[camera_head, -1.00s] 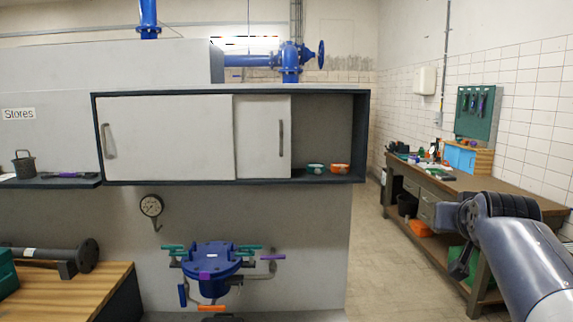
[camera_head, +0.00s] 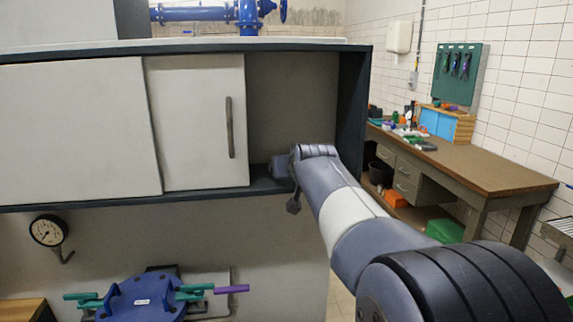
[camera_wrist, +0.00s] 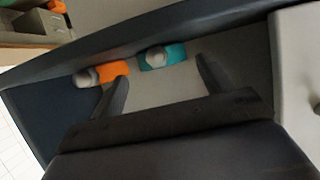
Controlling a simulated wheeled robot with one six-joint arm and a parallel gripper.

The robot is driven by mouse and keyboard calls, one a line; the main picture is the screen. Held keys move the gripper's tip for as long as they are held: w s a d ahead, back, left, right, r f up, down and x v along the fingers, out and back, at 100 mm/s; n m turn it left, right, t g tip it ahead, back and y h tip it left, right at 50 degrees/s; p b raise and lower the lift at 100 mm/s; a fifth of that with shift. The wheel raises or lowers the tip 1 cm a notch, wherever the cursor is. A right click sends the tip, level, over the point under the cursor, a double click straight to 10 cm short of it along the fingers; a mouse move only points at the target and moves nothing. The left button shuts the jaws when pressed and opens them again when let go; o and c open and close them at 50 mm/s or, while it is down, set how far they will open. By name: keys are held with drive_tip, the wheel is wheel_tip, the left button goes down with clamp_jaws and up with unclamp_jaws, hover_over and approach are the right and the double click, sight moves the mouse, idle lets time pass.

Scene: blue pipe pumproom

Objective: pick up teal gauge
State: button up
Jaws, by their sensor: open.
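The teal gauge (camera_wrist: 163,56) lies on the cabinet's shelf and shows in the wrist view, with a grey round part on top. It is ahead of my gripper (camera_wrist: 162,72), roughly between the two fingers, which are apart with nothing held. An orange gauge (camera_wrist: 112,70) lies just left of it, close to the left finger. In the head view my arm reaches into the open right end of the cabinet (camera_head: 290,90) and hides both gauges; the fingers themselves are not clear there.
A sliding door (camera_head: 200,120) closes the cabinet just left of the opening. The dark right side wall (camera_head: 350,100) stands close to my arm. A blue valve assembly (camera_head: 140,298) and a dial gauge (camera_head: 48,231) are below. A workbench (camera_head: 460,165) stands at right.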

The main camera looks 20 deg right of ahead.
drive_tip(key=p+x, duration=0.1)
drive_tip(key=x, duration=0.3)
drive_tip(key=shift+w+f+p, duration=0.15)
drive_tip(key=shift+w+p, duration=0.15)
drive_tip(key=shift+w, duration=0.1)
drive_tip(key=shift+c, duration=0.3)
drive_tip(key=c, duration=0.8)
